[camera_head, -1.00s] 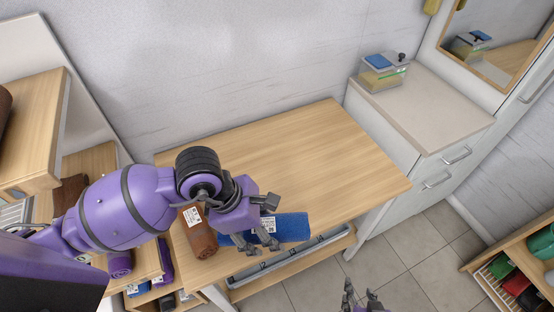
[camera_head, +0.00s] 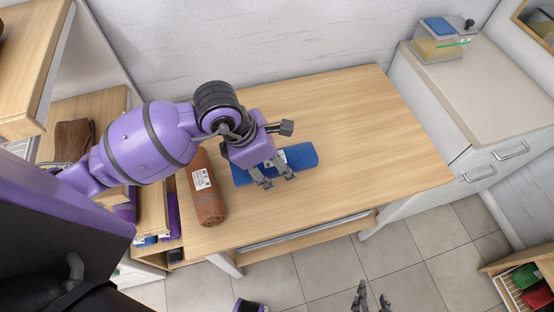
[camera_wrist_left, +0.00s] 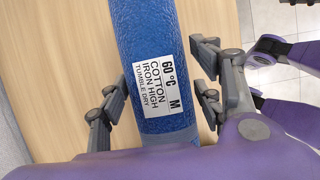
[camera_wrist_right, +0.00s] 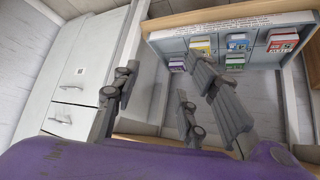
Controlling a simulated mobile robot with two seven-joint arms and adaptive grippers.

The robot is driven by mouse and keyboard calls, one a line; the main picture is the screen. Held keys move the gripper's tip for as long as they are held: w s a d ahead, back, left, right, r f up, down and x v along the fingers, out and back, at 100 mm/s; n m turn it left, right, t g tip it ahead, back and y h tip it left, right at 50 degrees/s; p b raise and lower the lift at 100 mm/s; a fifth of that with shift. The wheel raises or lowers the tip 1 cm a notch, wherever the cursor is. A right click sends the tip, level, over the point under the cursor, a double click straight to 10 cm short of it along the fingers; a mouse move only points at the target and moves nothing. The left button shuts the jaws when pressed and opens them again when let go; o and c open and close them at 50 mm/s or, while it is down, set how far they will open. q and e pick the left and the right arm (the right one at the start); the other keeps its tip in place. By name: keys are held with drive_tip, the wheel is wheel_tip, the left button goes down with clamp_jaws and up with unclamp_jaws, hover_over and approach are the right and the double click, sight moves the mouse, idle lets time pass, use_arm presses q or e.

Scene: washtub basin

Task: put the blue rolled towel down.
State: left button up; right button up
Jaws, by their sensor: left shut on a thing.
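The blue rolled towel (camera_head: 304,156) lies across under my left gripper (camera_head: 278,179), over the wooden table. In the left wrist view the towel (camera_wrist_left: 148,45) carries a white care label and sits between the two fingers. My left gripper is shut on it. The gripper covers part of the towel in the head view, and I cannot tell whether its underside touches the tabletop. My right gripper (camera_head: 372,298) is open and empty, low in front of the table; its separated fingers also show in the right wrist view (camera_wrist_right: 155,98).
A brown rolled towel (camera_head: 207,200) lies on the table (camera_head: 350,120), left of the blue one. The tabletop is clear behind and to the right. A white cabinet (camera_head: 450,100) with a clear box (camera_head: 438,45) stands at right. Shelves adjoin the left side.

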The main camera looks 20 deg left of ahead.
use_arm(q)
drive_tip(key=shift+w+a+f, duration=0.1)
drive_tip(key=shift+w+f, duration=0.1)
drive_tip(key=shift+w, duration=0.05)
drive_tip(key=shift+w+f, duration=0.15)
drive_tip(key=f+b, duration=0.2)
drive_tip(key=f, duration=0.1)
drive_tip(key=w+f+b, duration=0.1)
drive_tip(key=f, duration=0.1)
drive_tip(key=shift+w+a, duration=0.1)
drive_tip(key=shift+a, duration=0.25)
drive_tip(key=shift+r, duration=0.3)
drive_tip(key=o, duration=1.3)
drive_tip(key=shift+f, duration=0.1)
drive_tip(key=shift+c, duration=0.2)
use_arm(e)
drive_tip(key=f, duration=0.1)
drive_tip(key=s+f, duration=0.1)
drive_tip(key=f, duration=0.1)
drive_tip(key=shift+a+f, duration=0.1)
drive_tip(key=shift+f, duration=0.2)
